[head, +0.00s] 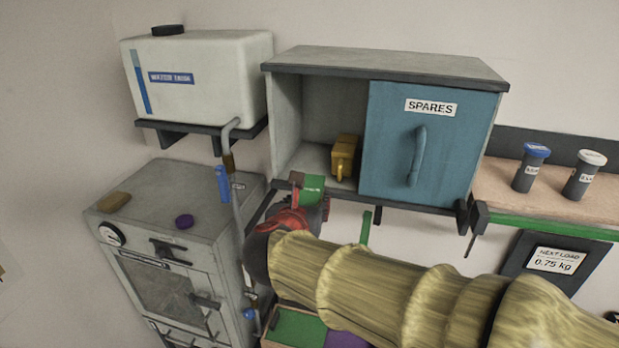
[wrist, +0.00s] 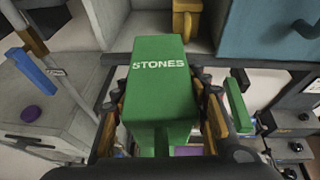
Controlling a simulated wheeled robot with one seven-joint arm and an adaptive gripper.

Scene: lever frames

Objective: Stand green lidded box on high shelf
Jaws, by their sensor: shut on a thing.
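The green lidded box (wrist: 160,85), marked STONES, fills the middle of the wrist view. My gripper (wrist: 162,112) is shut on it, with a finger along each side. In the head view the box (head: 313,186) shows only in part above my gripper (head: 303,205), just below and in front of the open left half of the SPARES cabinet (head: 385,62). My arm hides the rest of it. I cannot tell for sure which surface is the high shelf; a shelf with a green front edge (head: 545,224) is at the right.
The cabinet's blue door (head: 392,140) covers its right half. A yellow object (head: 344,157) stands inside the open half. A water tank (head: 205,80) and a grey pipe (head: 236,205) are at the left, above an oven (head: 180,240). Two canisters (head: 530,168) stand on the right shelf.

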